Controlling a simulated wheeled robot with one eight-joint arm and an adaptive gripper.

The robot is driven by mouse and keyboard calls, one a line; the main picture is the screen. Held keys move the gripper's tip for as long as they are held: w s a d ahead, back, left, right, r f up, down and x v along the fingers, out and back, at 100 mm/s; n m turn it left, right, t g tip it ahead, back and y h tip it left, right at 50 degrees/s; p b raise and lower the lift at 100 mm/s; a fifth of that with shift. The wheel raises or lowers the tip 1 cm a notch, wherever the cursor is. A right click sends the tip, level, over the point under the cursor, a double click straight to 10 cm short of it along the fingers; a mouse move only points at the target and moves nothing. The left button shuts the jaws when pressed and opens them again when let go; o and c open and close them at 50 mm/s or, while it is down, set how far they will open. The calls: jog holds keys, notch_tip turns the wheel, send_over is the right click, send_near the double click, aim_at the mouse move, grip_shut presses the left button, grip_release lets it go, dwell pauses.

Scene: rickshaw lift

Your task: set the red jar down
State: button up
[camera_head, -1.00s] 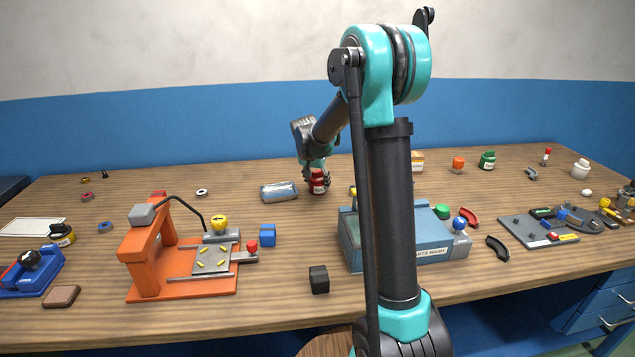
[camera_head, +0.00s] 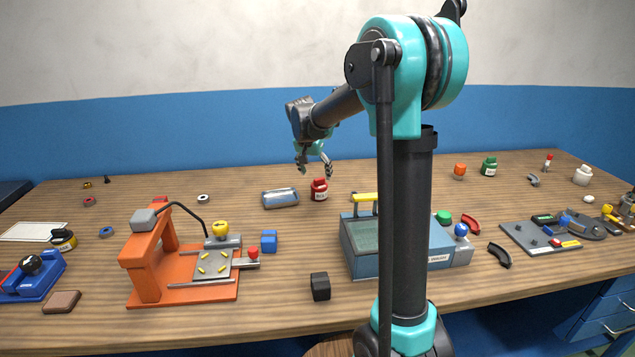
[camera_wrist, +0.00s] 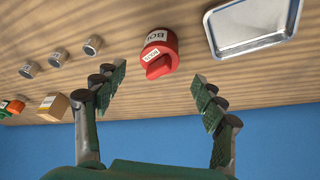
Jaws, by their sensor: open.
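The red jar (camera_head: 319,190) stands upright on the wooden table in the head view, just right of a metal tray. It has a white label with dark lettering, and it also shows in the wrist view (camera_wrist: 159,54). My gripper (camera_head: 315,172) is above the jar with its fingers spread wide and empty. In the wrist view my gripper (camera_wrist: 160,88) has a finger on each side of the jar's line, both apart from it.
The metal tray (camera_head: 281,199) lies left of the jar. A blue-grey parts washer (camera_head: 362,262) stands in front to the right, and an orange fixture (camera_head: 147,262) to the left. Several small metal cups and a cardboard box (camera_wrist: 53,107) show in the wrist view.

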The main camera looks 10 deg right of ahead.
jog(key=v, duration=0.3)
jog(key=shift+r, duration=0.2)
